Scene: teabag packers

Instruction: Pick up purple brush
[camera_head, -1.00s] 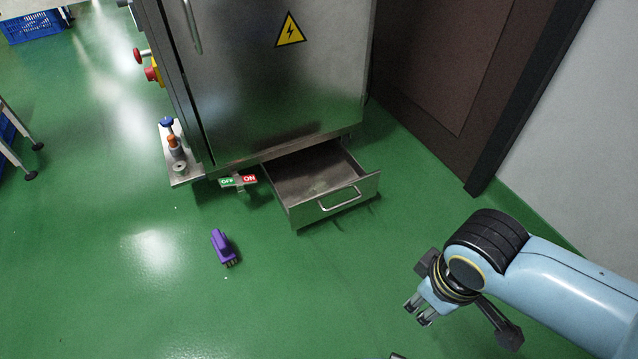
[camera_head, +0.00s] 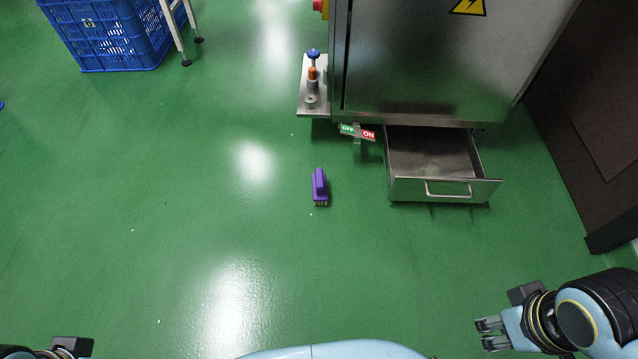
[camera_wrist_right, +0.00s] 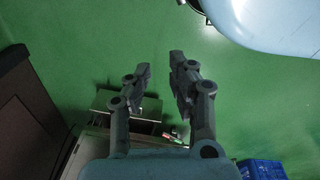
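The purple brush (camera_head: 319,186) lies on the green floor near the middle of the head view, just left of the open drawer. My right gripper (camera_head: 484,334) is at the lower right of the head view, well apart from the brush. In the right wrist view its two fingers (camera_wrist_right: 160,78) stand apart with nothing between them. My left gripper (camera_head: 62,350) shows only in part at the bottom left edge, and its fingers cannot be made out. The brush cannot be made out in the right wrist view.
A steel cabinet (camera_head: 430,70) stands at the upper right with its low drawer (camera_head: 443,189) pulled out. A small side shelf (camera_head: 314,100) and an ON/OFF sign (camera_head: 357,131) jut out left of it. A blue crate (camera_head: 112,45) is at the upper left. The floor around the brush is clear.

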